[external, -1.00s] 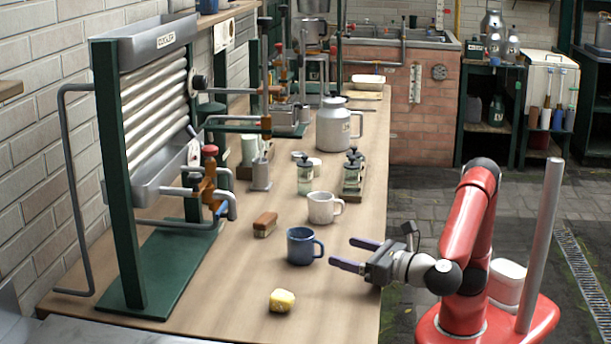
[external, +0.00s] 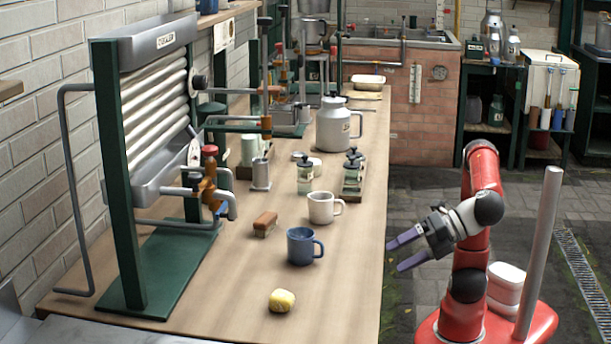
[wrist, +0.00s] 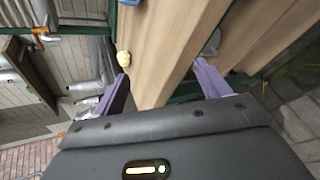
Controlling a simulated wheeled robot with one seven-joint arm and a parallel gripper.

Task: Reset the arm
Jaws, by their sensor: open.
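My gripper (external: 400,253) is open and empty. It is off the right edge of the wooden table, clear of everything on it, with its fingers pointing left toward the table. In the wrist view its two purple fingers (wrist: 160,85) are spread wide with nothing held between them. The red arm is folded up over its red base at the right.
On the wooden table (external: 345,290) stand a blue mug (external: 300,247), a white mug (external: 321,207), a brush (external: 265,223) and a yellow lump (external: 281,300). A green-framed cooler (external: 130,180) stands at left.

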